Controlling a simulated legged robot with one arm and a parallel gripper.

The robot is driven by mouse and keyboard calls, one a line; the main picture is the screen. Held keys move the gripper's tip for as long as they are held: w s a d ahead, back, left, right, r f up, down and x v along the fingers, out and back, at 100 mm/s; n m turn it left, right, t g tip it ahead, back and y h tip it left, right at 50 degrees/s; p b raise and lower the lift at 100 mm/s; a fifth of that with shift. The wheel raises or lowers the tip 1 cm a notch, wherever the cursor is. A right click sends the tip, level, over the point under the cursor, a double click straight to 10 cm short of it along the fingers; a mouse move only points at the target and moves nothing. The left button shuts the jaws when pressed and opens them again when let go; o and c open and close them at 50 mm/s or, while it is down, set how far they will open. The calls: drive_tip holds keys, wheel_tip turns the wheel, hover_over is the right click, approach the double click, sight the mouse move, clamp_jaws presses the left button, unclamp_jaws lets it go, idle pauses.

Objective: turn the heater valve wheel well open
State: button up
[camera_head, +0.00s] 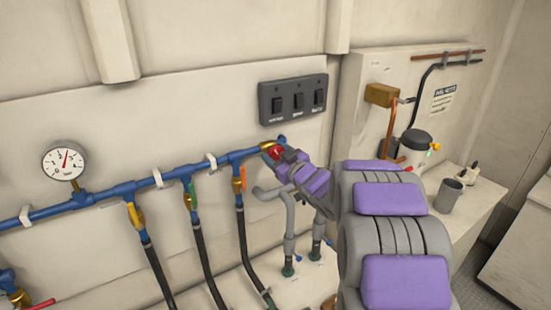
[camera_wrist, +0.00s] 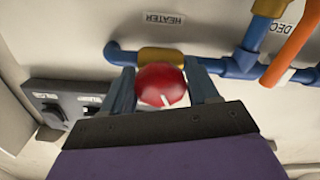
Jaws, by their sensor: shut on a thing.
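The red heater valve wheel (camera_wrist: 160,85) sits between the two fingers of my gripper (camera_wrist: 165,92) in the wrist view, and the gripper is shut on it. A white mark on the wheel's face points down and slightly right there. A brass fitting (camera_wrist: 161,56) on the blue pipe is just behind the wheel. The HEATER label (camera_wrist: 163,18) appears upside down above it. In the head view the wheel (camera_head: 275,152) shows small at the pipe's right end, with my gripper (camera_head: 279,154) around it and partly hiding it.
A dark switch panel (camera_head: 293,99) is on the wall close above the wheel. The blue pipe (camera_head: 110,190) runs left to a pressure gauge (camera_head: 64,160). Valves with black hoses (camera_head: 202,260) hang below it. Grey pipes (camera_head: 290,225) stand under my arm. A grey cup (camera_head: 448,195) stands on the right counter.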

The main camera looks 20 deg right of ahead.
drive_tip(key=n+b, duration=0.1)
drive_tip(key=n, duration=0.1)
drive_tip(key=n+b, duration=0.1)
drive_tip(key=n, duration=0.1)
drive_tip(key=shift+d+f, duration=0.1)
drive_tip(key=shift+f, duration=0.3)
drive_tip(key=shift+n+b, duration=0.4)
drive_tip(key=shift+n, duration=0.7)
drive_tip(key=o, duration=1)
drive_tip(key=shift+r, duration=0.25)
drive_tip(key=shift+s, duration=0.15)
drive_tip(key=s+d+p, duration=0.2)
drive_tip(key=s+d, duration=0.1)
drive_tip(key=s, duration=1.3)
drive_tip(key=shift+s+d+p, duration=0.2)
drive_tip(key=shift+s+p, duration=0.2)
